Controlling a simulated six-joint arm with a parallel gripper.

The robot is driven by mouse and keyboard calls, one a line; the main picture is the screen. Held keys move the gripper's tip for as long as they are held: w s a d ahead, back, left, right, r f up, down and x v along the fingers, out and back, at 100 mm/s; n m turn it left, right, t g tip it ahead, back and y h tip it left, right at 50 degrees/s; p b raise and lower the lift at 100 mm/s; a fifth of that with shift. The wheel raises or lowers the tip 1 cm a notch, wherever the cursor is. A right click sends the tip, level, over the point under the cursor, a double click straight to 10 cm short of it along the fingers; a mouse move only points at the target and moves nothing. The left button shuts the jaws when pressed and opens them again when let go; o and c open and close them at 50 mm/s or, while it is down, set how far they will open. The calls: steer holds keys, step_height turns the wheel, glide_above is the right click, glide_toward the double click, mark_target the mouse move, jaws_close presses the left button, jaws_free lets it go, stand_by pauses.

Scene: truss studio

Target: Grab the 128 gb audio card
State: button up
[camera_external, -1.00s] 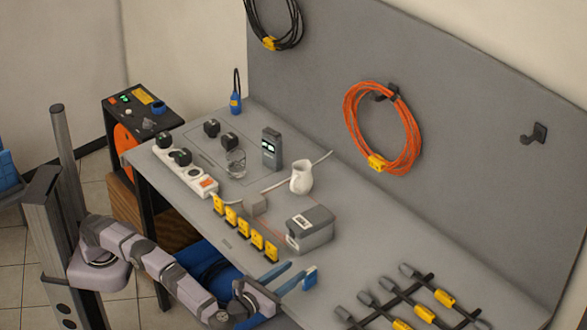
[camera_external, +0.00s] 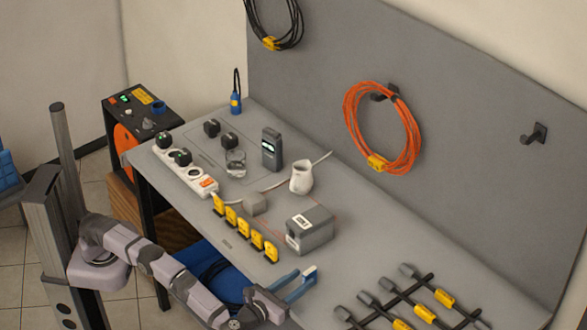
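Several small yellow cards (camera_external: 244,228) stand in a row along the front edge of the grey bench. Their labels are too small to read, so I cannot tell which one is the 128 gb audio card. My gripper (camera_external: 305,274) has blue fingers and is at the bench's front edge, to the right of the row and apart from it.
A grey box (camera_external: 309,230) stands behind my gripper, near the row's right end. A white jug (camera_external: 301,178), a glass (camera_external: 235,163) and a white power strip (camera_external: 188,173) are further left. A dark rack (camera_external: 408,300) with grey and yellow pieces lies to the right.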

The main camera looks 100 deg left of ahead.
mark_target(303, 279)
steer(key=shift+x, duration=2.25)
steer(key=shift+d, duration=0.15)
jaws_close()
